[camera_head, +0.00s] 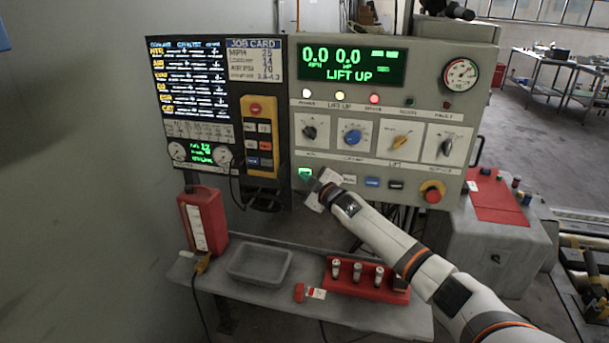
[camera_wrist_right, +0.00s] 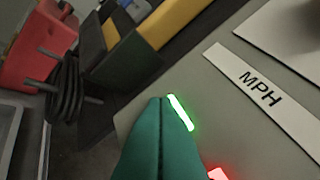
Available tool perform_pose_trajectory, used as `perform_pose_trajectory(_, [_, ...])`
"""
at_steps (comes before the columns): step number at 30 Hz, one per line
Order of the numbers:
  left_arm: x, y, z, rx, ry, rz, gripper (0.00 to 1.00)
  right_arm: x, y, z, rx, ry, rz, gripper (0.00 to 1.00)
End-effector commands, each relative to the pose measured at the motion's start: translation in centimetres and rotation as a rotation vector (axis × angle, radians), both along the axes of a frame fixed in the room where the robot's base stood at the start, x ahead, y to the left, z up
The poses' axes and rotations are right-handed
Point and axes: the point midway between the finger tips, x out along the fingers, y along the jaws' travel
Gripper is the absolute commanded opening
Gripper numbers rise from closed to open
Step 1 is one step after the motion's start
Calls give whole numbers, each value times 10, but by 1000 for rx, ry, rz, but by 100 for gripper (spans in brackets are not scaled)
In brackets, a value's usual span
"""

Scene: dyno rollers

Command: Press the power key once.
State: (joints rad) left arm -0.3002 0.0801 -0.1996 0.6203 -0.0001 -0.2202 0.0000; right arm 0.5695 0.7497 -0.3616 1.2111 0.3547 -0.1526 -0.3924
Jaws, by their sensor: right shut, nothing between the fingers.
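A green-lit key (camera_head: 304,172) sits at the left end of the lower key row on the grey control panel (camera_head: 480,120). I take it for the power key, but its label cannot be read. My right gripper (camera_head: 313,184) is at this key and partly covers it. In the right wrist view, its teal fingers (camera_wrist_right: 161,103) are shut and empty. Their tips are beside a green glowing strip (camera_wrist_right: 180,112) on the panel. Whether they touch the panel cannot be told. My left gripper is not in view.
The row continues right with a blue key (camera_head: 372,182), a dark key (camera_head: 396,184) and a red stop button (camera_head: 433,195). A yellow pendant (camera_head: 258,108) hangs left. Below, a shelf holds a grey tray (camera_head: 259,264) and a red rack (camera_head: 395,293). A red glow (camera_wrist_right: 217,174) shows near the fingers.

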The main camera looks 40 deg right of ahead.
Motion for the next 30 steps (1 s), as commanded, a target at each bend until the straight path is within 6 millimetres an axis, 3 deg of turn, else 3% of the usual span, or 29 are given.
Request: perform_pose_trajectory(30, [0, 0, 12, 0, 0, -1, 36, -11, 12, 0, 1, 0, 0, 0])
